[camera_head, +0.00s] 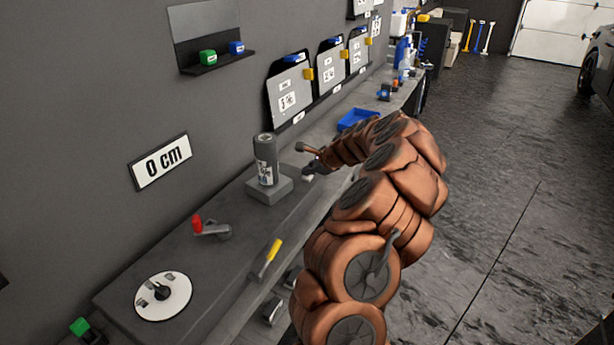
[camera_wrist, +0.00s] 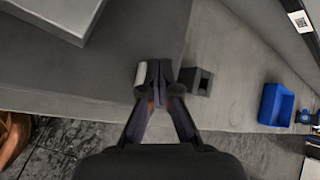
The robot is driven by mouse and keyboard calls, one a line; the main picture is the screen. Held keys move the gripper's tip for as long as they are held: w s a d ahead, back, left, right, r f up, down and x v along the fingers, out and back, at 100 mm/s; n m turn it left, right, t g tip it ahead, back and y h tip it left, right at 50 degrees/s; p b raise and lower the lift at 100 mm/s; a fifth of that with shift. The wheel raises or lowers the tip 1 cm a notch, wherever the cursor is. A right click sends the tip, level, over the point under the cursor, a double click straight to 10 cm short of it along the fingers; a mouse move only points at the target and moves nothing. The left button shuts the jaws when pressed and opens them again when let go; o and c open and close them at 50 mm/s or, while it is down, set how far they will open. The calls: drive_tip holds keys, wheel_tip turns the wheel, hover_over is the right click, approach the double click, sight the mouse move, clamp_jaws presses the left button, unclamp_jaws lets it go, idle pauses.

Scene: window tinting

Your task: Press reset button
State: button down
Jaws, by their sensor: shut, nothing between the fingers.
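No label reading "reset" is legible, so I cannot tell which part is the reset button. My gripper (camera_head: 312,170) is low over the workbench (camera_head: 120,270), just right of a grey block (camera_head: 270,190) bearing a grey can (camera_head: 265,160). In the wrist view my gripper (camera_wrist: 157,78) is shut and empty. A small white rounded piece (camera_wrist: 140,75) is close beside its left finger; whether they touch is unclear. It also shows in the head view (camera_head: 307,177). A dark hollow square piece (camera_wrist: 199,81) is just right of the fingers.
A white dial (camera_head: 163,296), a red-handled lever (camera_head: 197,225) and a yellow-handled part (camera_head: 272,250) are along the near bench. A green part (camera_head: 80,327) is at lower left. A "0 cm" sign (camera_head: 160,162) is on the wall. A blue tray (camera_wrist: 276,104) is right of my gripper.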

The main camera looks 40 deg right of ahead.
sight(309, 177)
drive_tip(key=shift+r+p, duration=0.75)
drive_tip(key=shift+r, duration=0.15)
drive_tip(key=shift+r+p, duration=1.8)
drive_tip(key=shift+r, duration=0.7)
